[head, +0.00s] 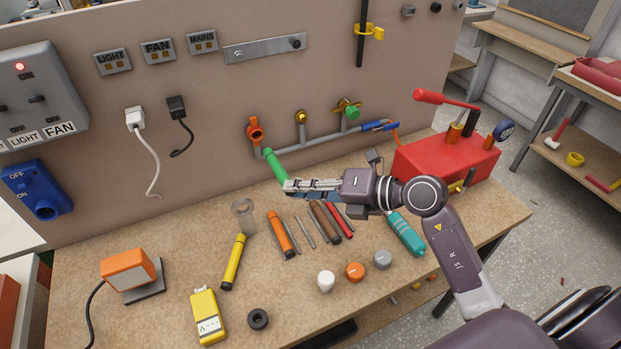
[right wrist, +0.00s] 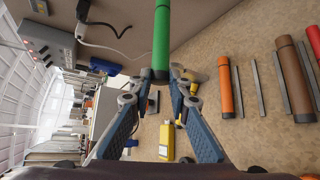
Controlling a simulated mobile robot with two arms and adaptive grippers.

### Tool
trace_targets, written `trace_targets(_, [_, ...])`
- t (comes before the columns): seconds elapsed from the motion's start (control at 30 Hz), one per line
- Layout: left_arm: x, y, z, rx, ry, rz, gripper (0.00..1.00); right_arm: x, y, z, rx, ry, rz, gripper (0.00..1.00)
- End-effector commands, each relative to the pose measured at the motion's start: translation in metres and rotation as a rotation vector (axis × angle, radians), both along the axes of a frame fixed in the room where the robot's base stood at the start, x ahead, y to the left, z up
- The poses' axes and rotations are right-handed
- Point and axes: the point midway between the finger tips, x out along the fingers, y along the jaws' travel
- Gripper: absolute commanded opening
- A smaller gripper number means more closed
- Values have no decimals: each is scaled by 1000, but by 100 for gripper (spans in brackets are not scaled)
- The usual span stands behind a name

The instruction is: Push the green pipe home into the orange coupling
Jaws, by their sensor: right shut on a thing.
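The green pipe (head: 275,165) slants up toward the wall from my right gripper (head: 289,186). My right gripper is shut on its lower end. In the right wrist view the green pipe (right wrist: 162,40) runs up out of the frame from between the fingertips (right wrist: 161,76). An orange fitting (head: 255,131), which looks like the coupling, is on the wall at the left end of a grey pipe run. The green pipe's far end is close below it, by the grey pipe. I cannot tell whether they touch. My left gripper is not in view.
The bench top holds an orange tube (head: 281,234), a yellow tube (head: 233,262), a clear cup (head: 243,216) and several rods and knobs below my gripper. A red box (head: 440,160) stands at the right. The bench's front left (head: 160,320) has bare room.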

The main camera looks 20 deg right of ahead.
Motion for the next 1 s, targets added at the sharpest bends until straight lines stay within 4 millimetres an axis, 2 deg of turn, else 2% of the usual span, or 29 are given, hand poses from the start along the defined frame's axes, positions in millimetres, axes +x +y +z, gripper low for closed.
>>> trace_targets(0.1, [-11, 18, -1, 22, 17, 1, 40, -1, 1, 0, 8, 1, -2, 0])
trace_targets(0.3, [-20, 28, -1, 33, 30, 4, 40, 0, 0, 0, 5, 0, -1, 0])
trace_targets(0.47, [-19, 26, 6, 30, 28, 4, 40, -1, 0, 2, 4, 3, -1, 0])
trace_targets(0.77, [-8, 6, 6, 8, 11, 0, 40, 27, 0, 1, 4, 0, -2, 0])
trace_targets(1.0, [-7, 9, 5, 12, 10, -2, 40, 47, 1, 0, 4, 1, -2, 0])
